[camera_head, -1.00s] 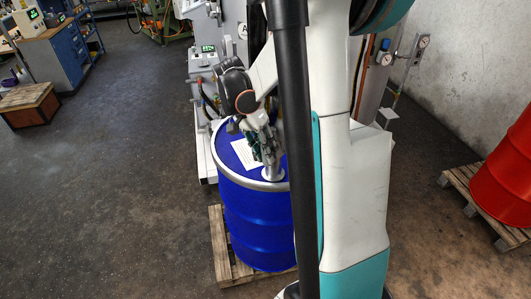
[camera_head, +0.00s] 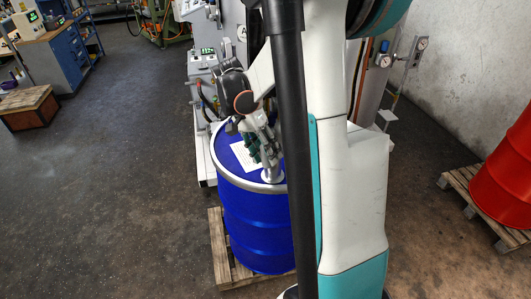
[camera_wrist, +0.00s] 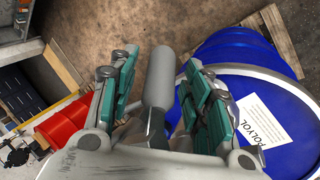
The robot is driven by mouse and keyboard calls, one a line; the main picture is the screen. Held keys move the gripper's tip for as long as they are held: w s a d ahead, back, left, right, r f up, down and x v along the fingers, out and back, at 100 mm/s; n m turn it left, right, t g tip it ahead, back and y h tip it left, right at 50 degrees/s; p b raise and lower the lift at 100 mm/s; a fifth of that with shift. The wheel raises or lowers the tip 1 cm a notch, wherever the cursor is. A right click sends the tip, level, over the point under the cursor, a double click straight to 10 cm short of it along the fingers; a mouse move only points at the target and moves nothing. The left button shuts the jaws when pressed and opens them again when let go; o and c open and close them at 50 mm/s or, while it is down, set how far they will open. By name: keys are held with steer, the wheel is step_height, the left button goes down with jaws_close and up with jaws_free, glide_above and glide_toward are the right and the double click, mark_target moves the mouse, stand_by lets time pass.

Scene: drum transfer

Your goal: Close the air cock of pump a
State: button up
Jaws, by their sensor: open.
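My gripper (camera_head: 262,152) is over the lid of a blue drum (camera_head: 255,228), partly hidden by my arm. In the wrist view its two green-padded fingers (camera_wrist: 158,62) are apart. A grey upright cylinder, seemingly a pump part (camera_wrist: 160,78), shows between them; I cannot tell whether they touch it. A grey fitting (camera_head: 272,174) stands on the drum lid below the gripper. I cannot make out the air cock for certain in either view.
The drum stands on a wooden pallet (camera_head: 217,243) before a grey machine with a lit display (camera_head: 206,51). Gauges (camera_head: 421,43) are on the right. A red drum (camera_head: 508,180) stands at the right edge.

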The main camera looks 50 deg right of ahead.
steer(key=v, duration=1.2)
steer(key=shift+f, duration=0.1)
